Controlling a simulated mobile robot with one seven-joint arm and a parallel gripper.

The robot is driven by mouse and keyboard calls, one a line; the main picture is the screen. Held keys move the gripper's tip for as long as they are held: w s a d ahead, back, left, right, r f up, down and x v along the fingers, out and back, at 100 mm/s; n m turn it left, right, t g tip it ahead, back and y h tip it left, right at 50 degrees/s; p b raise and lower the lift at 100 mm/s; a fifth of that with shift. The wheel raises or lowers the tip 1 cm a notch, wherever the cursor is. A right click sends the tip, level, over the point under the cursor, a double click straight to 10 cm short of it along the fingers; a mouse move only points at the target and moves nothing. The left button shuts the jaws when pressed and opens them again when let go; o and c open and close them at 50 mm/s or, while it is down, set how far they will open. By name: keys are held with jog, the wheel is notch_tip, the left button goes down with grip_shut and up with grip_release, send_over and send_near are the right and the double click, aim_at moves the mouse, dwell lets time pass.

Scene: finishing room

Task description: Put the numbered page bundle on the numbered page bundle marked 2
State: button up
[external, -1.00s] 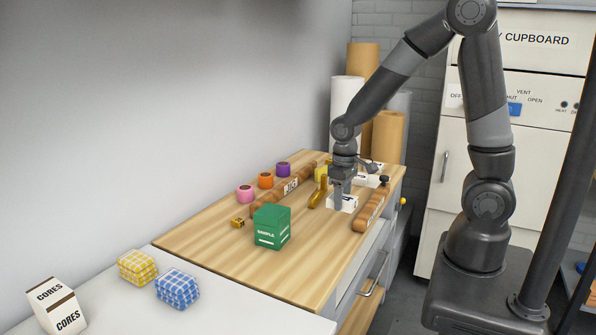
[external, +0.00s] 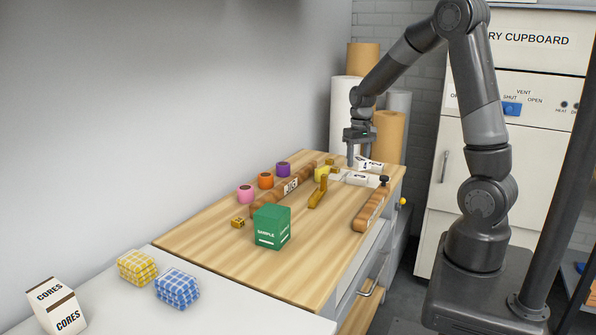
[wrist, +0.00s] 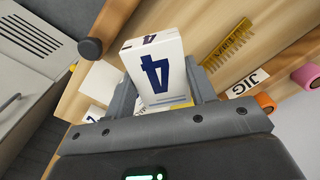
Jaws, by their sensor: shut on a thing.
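My gripper (external: 358,160) is shut on a white page bundle (wrist: 155,75) marked with a dark blue 4. The wrist view shows the bundle between the two fingers (wrist: 162,92), and the external view shows it (external: 371,164) above the far end of the wooden bench. Another white block with dark marks (external: 361,179) lies on the bench just below and nearer. White pieces also show left of the fingers in the wrist view (wrist: 100,82), partly hidden by the gripper.
A yellow block (external: 322,173) and a brass piece (external: 318,193) lie left of the white blocks. Wooden rails (external: 371,210) run along both bench sides. A green box (external: 271,227) stands at the near end. Tall paper rolls (external: 388,135) stand behind.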

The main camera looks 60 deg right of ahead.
jog(key=s+d+m, duration=0.3)
jog(key=d+m, duration=0.1)
jog(key=d, duration=0.7)
jog(key=s+d+r+m, duration=0.1)
jog(key=s+d+m, duration=0.25)
jog(key=d, duration=0.65)
jog(key=s+d+m, duration=0.3)
jog(key=d+m, duration=0.1)
jog(key=d, duration=0.7)
send_over(374, 164)
notch_tip(374, 164, down, 6)
jog(key=shift+d+f, duration=0.1)
jog(key=shift+f, duration=2.05)
jog(key=o, duration=1)
jog(key=shift+f, duration=0.15)
